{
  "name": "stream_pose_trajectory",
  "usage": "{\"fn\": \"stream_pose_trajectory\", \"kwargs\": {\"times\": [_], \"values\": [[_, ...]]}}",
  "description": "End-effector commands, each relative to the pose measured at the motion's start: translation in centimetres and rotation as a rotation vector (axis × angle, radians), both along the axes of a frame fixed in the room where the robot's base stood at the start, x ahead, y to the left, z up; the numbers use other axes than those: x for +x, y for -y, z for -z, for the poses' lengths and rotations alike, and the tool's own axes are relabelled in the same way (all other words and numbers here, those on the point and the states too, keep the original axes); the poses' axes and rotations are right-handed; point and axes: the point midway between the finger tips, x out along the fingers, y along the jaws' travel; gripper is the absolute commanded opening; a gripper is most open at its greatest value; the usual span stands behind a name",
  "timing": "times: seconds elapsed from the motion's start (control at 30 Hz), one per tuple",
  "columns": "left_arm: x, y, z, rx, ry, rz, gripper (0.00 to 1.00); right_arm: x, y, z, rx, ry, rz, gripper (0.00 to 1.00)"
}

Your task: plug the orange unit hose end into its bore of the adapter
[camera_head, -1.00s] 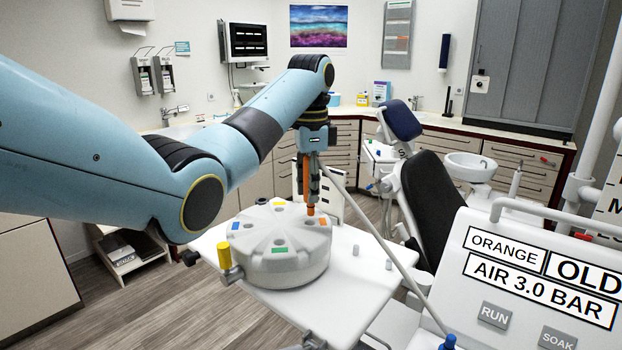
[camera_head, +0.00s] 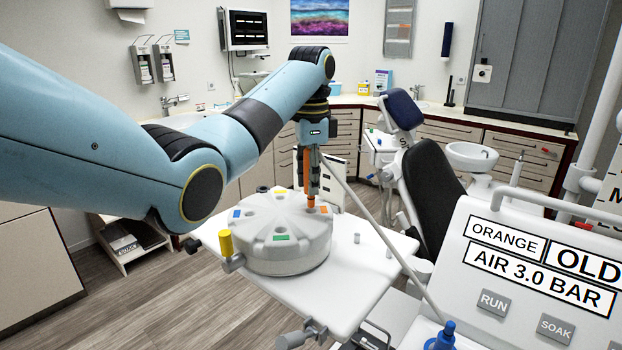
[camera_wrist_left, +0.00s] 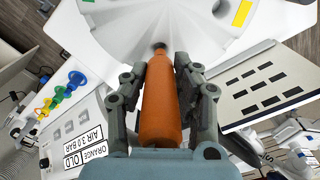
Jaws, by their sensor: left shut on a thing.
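The orange hose end (camera_head: 311,190) is upright in my left gripper (camera_head: 313,182), whose fingers are closed around it. In the left wrist view the orange hose end (camera_wrist_left: 160,105) lies between both fingers, its narrow tip pointing at the adapter. The adapter (camera_head: 285,262) is a round white block with blue, yellow, orange and green labels on top. The hose end's lower tip is at the adapter's top, just left of the orange label (camera_head: 324,210). The bore there is hidden; I cannot tell whether the tip is inside it. My right gripper is out of view.
The adapter stands on a white tray table (camera_head: 365,262) with short pegs. A yellow plug (camera_head: 226,243) is at its left side. A labelled unit panel (camera_head: 540,265) stands at right with a blue hose end (camera_head: 445,336) below. The dental chair (camera_head: 440,195) is behind.

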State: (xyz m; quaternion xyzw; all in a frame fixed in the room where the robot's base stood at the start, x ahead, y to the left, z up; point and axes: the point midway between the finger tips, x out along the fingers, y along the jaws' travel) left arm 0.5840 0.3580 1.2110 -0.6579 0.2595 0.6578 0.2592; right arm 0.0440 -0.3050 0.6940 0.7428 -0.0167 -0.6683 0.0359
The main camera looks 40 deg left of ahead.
Motion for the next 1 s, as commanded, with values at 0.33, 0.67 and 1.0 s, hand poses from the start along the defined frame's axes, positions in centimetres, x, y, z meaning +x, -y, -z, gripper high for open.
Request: {"fn": "stream_pose_trajectory", "kwargs": {"times": [0.33,0.67,1.0], "values": [[0.0,0.0,0.2,0.0,0.0,0.0,0.0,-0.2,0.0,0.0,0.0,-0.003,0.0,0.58],[0.0,0.0,1.3,-0.001,-0.001,0.0,0.0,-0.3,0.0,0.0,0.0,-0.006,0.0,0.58],[0.0,0.0,1.4,0.0,0.0,0.0,0.0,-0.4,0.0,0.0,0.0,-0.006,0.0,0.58]]}}
